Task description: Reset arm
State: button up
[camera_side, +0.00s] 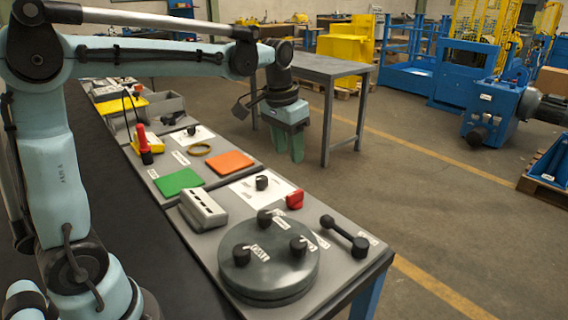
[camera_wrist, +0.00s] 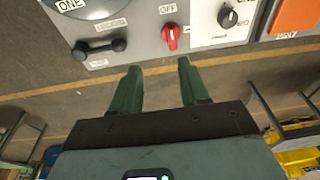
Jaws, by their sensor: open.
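My gripper (camera_side: 291,150) hangs at the end of my arm, above and beyond the far edge of the workbench in the side view, with its green fingers pointing down. In the wrist view my gripper (camera_wrist: 160,88) shows two green fingers spread well apart with nothing between them. The grey bench panel (camera_side: 345,232) lies below. It carries a round grey disc (camera_side: 270,278) with black knobs, a red switch (camera_side: 295,200) and a black handle (camera_side: 344,236). The red switch also shows in the wrist view (camera_wrist: 171,37), ahead of the fingers.
A green square (camera_side: 179,182) and an orange square (camera_side: 230,162) lie on the panel. A yellow block with a red-and-black upright part (camera_side: 144,146) stands farther back. A grey table (camera_side: 330,70) stands beyond my gripper. Open floor (camera_side: 430,215) lies right of the bench.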

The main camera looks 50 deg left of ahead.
jog(key=s+d+f+t, duration=0.1)
jog(key=s, duration=0.3)
jog(key=s+d+f+t, duration=0.2)
jog(key=s, duration=0.2)
jog(key=s+d+f+t, duration=0.1)
jog(key=s+f+t, duration=0.1)
jog(key=s, duration=0.3)
jog(key=shift+d, duration=0.4)
jog(key=shift+r, duration=0.1)
jog(key=shift+c, duration=0.4)
